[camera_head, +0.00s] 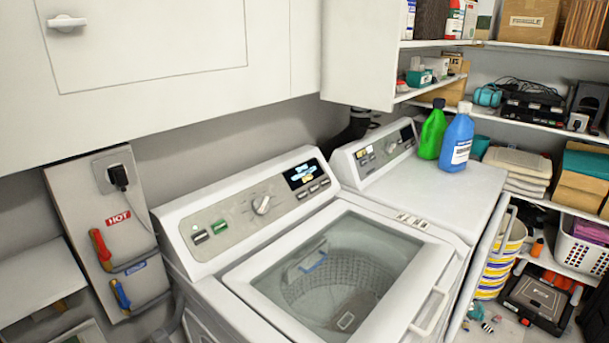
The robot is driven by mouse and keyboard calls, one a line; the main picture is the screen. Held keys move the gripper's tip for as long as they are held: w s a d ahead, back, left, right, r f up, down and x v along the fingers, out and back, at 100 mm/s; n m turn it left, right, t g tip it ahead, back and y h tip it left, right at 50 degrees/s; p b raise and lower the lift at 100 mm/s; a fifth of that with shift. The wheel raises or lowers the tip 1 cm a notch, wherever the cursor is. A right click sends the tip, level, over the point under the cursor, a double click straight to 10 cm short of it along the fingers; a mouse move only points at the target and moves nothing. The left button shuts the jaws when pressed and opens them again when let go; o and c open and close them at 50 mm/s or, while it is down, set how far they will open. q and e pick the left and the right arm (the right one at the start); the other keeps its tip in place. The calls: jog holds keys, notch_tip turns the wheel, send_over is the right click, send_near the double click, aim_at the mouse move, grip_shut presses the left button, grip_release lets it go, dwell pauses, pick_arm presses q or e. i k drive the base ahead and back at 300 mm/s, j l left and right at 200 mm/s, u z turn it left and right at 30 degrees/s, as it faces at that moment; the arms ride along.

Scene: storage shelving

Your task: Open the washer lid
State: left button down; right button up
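The washer (210,285) is a white top-loader in the lower middle of the head view, with a dial and buttons on its raised back panel (255,203). Its lid (238,278) has a white frame around a see-through window and lies flat over the tub, looking shut. A perforated metal drum shows through the window. A white handle (430,312) is on the lid's right front side. The washer's lower front is out of the picture. Neither of my grippers is in view.
A second white machine (462,197) stands right of the washer, with a green bottle (432,130) and a blue bottle (457,140) on top. White cabinets (190,100) hang above. Crowded shelves (500,115) fill the right. A wall panel with hoses (110,225) is at left.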

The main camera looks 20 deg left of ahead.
aim_at(390, 321)
jog(key=i+l, duration=0.1)
jog(key=l, duration=0.35)
jog(key=i+l, duration=0.1)
jog(key=l, duration=0.35)
jog(key=i+l+z, duration=0.1)
jog(key=l, duration=0.4)
